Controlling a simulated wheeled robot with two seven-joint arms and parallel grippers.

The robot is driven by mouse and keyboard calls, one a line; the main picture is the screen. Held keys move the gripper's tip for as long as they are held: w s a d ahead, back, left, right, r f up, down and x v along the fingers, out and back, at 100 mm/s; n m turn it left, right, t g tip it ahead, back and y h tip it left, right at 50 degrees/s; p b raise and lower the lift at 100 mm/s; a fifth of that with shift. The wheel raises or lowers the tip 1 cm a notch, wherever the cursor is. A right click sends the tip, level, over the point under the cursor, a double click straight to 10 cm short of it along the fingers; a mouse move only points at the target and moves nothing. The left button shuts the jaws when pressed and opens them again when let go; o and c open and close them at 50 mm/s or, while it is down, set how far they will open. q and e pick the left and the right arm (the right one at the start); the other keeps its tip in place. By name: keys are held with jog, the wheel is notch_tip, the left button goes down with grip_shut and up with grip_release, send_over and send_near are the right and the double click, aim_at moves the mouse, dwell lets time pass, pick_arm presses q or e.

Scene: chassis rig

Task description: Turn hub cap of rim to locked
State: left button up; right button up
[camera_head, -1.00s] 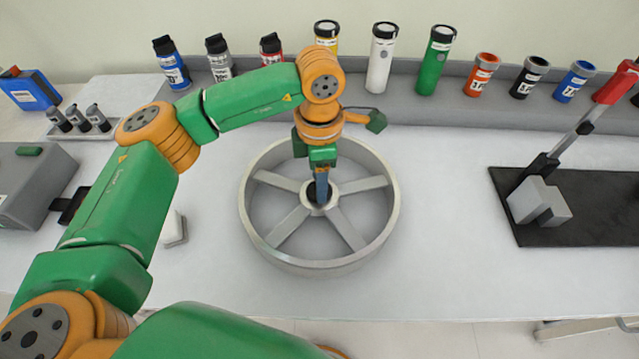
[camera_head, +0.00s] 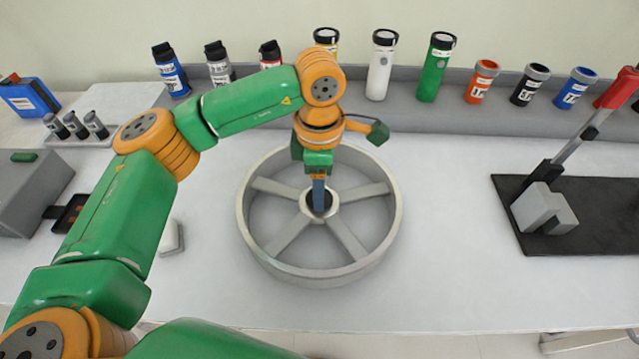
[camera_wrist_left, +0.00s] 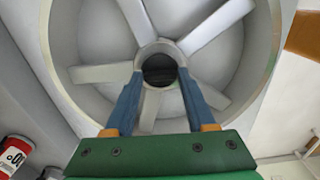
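The grey rim (camera_head: 390,232) lies flat on the white table, with spokes running to a central hub. The dark round hub cap (camera_head: 327,200) sits in the hub's middle; in the left wrist view the cap (camera_wrist_left: 159,70) shows inside a pale ring. My left gripper (camera_head: 319,209) points down at the hub from above. In the left wrist view its two blue fingers (camera_wrist_left: 160,80) stand apart, one on each side of the cap. The gripper is open; I cannot tell whether the fingertips touch the cap or ring. My right gripper is not in view.
Several bottles and tubes, such as a green one (camera_head: 436,66), stand on the grey ledge behind. A red-handled lever device (camera_head: 546,212) stands on a black mat at right.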

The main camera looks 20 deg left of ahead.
pick_arm(q)
jog(key=o, duration=0.3)
notch_tip(320, 180, up, 7)
jog(key=shift+s+r+b, duration=0.1)
jog(key=shift+b, duration=0.35)
